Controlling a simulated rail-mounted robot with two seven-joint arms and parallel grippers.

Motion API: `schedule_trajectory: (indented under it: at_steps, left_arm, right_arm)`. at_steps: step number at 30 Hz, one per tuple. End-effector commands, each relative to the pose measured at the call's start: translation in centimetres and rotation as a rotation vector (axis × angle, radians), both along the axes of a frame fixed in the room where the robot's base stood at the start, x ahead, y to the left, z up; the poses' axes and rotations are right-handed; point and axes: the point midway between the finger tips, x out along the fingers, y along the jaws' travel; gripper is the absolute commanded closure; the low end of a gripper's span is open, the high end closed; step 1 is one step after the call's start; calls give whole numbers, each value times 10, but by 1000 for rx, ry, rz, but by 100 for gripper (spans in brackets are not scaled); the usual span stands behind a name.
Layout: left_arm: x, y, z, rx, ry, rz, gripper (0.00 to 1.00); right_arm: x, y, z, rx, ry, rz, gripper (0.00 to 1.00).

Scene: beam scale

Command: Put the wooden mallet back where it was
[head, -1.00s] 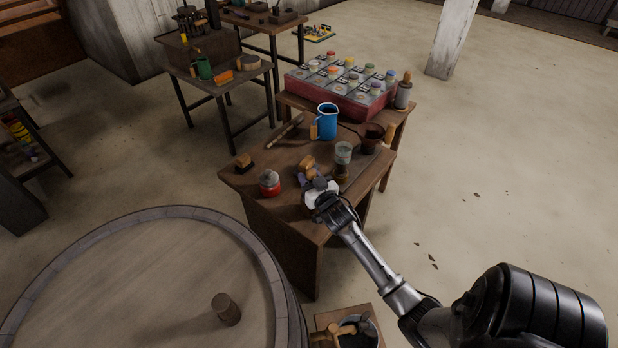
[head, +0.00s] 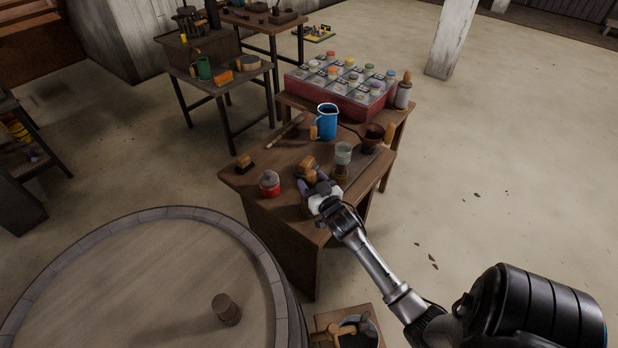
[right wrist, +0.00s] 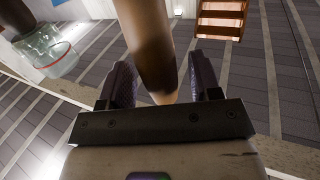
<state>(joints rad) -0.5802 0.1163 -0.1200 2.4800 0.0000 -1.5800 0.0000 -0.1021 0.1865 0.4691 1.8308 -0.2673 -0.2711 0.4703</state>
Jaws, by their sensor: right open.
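The wooden mallet (head: 307,166) appears to be the tan wooden piece near the front of the dark wooden table (head: 270,157); my gripper partly hides it. My right gripper (head: 317,189) is at this piece, with its fingers open. In the right wrist view, a rounded brown wooden part (right wrist: 152,45) with a lighter tip lies between the two spread dark fingers of my right gripper (right wrist: 163,85), with gaps on both sides. I cannot tell whether this part is the handle or the head. My left gripper is not in view.
A red-and-grey jar (head: 269,184) and a glass vessel (head: 343,153) stand close to the gripper. A blue jug (head: 326,121) and a brown bowl (head: 370,136) stand farther back. A barrel (head: 130,270) stands front left.

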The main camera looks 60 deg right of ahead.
Motion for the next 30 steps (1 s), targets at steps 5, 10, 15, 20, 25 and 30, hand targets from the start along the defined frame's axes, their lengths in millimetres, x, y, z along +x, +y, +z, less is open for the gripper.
schedule_trajectory:
  at_steps: [5,10,15,20,25,30]
  left_arm:
    - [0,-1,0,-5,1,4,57]
    - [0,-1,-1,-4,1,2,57]
    - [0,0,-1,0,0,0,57]
    - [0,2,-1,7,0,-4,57]
    - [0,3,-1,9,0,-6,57]
    - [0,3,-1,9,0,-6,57]
  right_arm:
    - [-32,18,-2,2,3,-1,42]
    - [-57,33,-1,0,2,-1,42]
    - [-74,43,-1,1,2,-1,42]
    - [-82,52,-3,8,18,4,42]
    - [-86,92,-25,67,197,51,42]
    - [-110,171,-62,149,545,179,42]
